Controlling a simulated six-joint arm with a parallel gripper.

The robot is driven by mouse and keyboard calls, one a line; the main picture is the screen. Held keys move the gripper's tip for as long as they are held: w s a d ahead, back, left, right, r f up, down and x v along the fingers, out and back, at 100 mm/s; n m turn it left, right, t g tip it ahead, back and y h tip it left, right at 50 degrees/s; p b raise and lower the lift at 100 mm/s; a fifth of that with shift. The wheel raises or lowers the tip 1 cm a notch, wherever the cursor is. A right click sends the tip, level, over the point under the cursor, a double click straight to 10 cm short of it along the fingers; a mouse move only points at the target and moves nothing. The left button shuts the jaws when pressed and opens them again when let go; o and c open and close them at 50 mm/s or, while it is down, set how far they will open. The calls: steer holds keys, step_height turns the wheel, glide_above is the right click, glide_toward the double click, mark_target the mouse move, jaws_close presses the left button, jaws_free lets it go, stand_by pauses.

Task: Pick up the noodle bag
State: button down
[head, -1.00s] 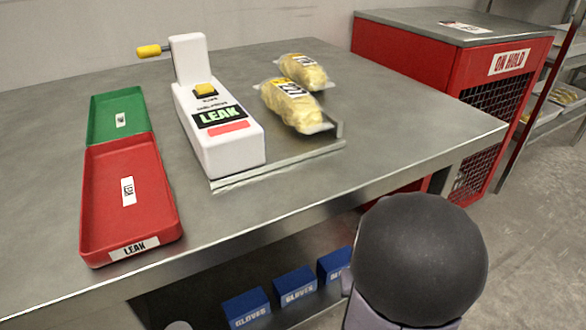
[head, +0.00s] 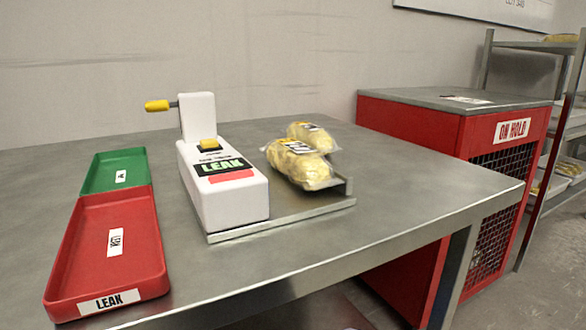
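Two clear bags of yellow noodles lie beside the white leak tester on the metal table. The nearer noodle bag (head: 297,166) rests on the thin metal plate at the tester's right side. The farther noodle bag (head: 312,137) lies just behind it and is partly hidden by it. Both carry a yellow and white label with dark print. I cannot tell which bag the task means. My gripper is not in view.
The white leak tester (head: 230,200) shows LEAK and has a yellow-tipped lever. A red tray (head: 85,255) marked LEAK and a green tray (head: 97,176) stand at left. A red ON HOLD cage (head: 425,132) stands behind at right. The table's front right (head: 410,195) is clear.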

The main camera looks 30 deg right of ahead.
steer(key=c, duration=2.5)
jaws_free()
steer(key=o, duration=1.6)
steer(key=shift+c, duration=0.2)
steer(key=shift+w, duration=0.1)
